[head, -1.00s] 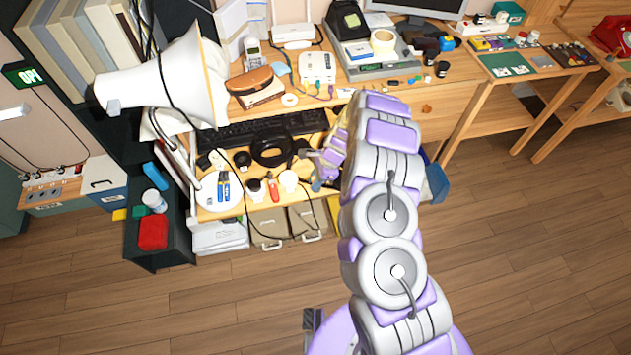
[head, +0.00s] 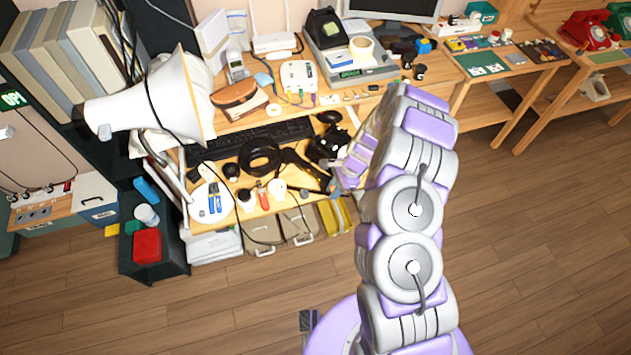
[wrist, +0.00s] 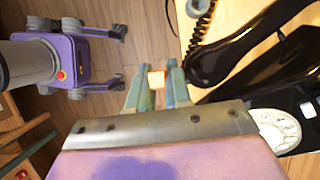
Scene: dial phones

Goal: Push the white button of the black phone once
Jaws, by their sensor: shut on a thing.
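The black phone (head: 328,146) stands on the desk, beside my arm and partly hidden by it in the head view. The wrist view shows part of its glossy black body (wrist: 299,88) at the right, with a pale round dial (wrist: 277,131) and a small white button (wrist: 307,109). A black handset (wrist: 235,52) with a coiled cord lies near it. My gripper (wrist: 154,84) is shut on a small pale orange block (wrist: 156,80). The fingers are apart from the white button, to its left in the wrist view. In the head view my gripper (head: 338,168) is close to the phone's right front.
A black keyboard (head: 255,138) and a black tape roll (head: 260,156) lie left of the phone. A white megaphone (head: 150,100) stands at the desk's left. A red phone (head: 588,32) is on the far right table. Open floor (head: 540,240) lies at the front right.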

